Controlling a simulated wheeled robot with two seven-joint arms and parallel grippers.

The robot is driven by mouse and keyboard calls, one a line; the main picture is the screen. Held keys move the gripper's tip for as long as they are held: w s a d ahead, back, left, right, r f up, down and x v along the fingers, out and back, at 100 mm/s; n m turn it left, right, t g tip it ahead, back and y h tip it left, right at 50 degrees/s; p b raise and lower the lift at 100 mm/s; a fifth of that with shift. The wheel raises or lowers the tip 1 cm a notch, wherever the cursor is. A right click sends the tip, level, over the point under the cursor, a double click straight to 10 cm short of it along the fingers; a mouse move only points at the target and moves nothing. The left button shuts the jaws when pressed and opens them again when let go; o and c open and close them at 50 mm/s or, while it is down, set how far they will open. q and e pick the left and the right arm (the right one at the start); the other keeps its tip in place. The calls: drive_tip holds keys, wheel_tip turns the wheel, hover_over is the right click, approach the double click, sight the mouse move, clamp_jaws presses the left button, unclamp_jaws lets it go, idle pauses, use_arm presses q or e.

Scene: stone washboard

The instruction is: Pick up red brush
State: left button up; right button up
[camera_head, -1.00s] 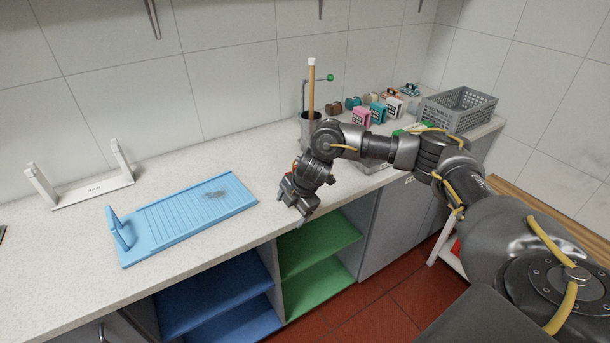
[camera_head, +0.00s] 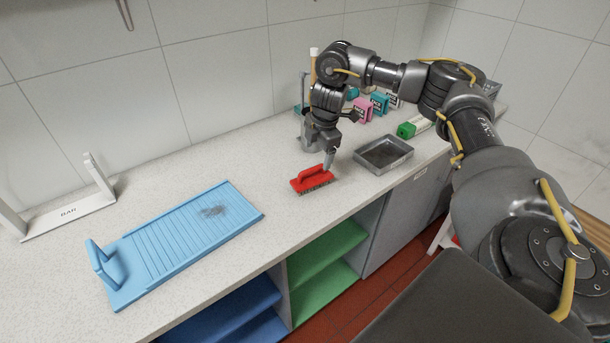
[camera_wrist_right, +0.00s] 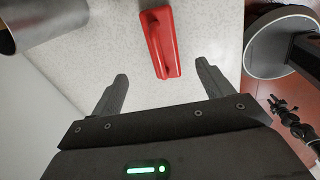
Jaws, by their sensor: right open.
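The red brush (camera_head: 313,179) lies on the light counter with its handle on top and dark bristles below. It also shows in the right wrist view (camera_wrist_right: 162,42), ahead of the fingers and roughly centred between them. My right gripper (camera_head: 328,160) is just above the brush's right end, pointing down. In the right wrist view my right gripper (camera_wrist_right: 160,88) is open, with nothing between its fingers. My left gripper is not in view.
A blue washboard (camera_head: 184,240) with a dark stain lies to the left. A grey metal tray (camera_head: 401,159) is right of the brush. A metal cup (camera_wrist_right: 8,38) stands near the gripper. Small boxes (camera_head: 379,104) and a green block (camera_head: 406,131) are further back.

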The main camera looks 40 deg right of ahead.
sight(314, 177)
wheel_tip(314, 177, down, 3)
drive_tip(key=shift+s+r+b, duration=0.1)
drive_tip(key=shift+s+b, duration=0.05)
drive_tip(key=shift+b, duration=0.15)
drive_tip(key=shift+w+f+p, duration=0.2)
drive_tip(key=shift+f, duration=0.3)
drive_tip(key=shift+w+f+p, duration=0.2)
drive_tip(key=shift+f, duration=0.25)
drive_tip(key=shift+w+f, duration=0.15)
drive_tip(key=shift+f, duration=0.2)
drive_tip(key=shift+f+p, duration=0.35)
drive_tip(key=shift+p, duration=0.15)
drive_tip(key=f, duration=0.1)
drive_tip(key=f+p, duration=0.1)
drive_tip(key=f, duration=0.1)
drive_tip(key=shift+w+f, duration=0.3)
drive_tip(key=shift+f, duration=0.05)
drive_tip(key=shift+w+f, duration=0.1)
drive_tip(key=shift+f, duration=0.3)
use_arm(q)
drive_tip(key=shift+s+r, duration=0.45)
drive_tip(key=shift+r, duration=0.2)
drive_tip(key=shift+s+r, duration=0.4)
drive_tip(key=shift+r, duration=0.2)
use_arm(e)
drive_tip(key=shift+r, duration=0.1)
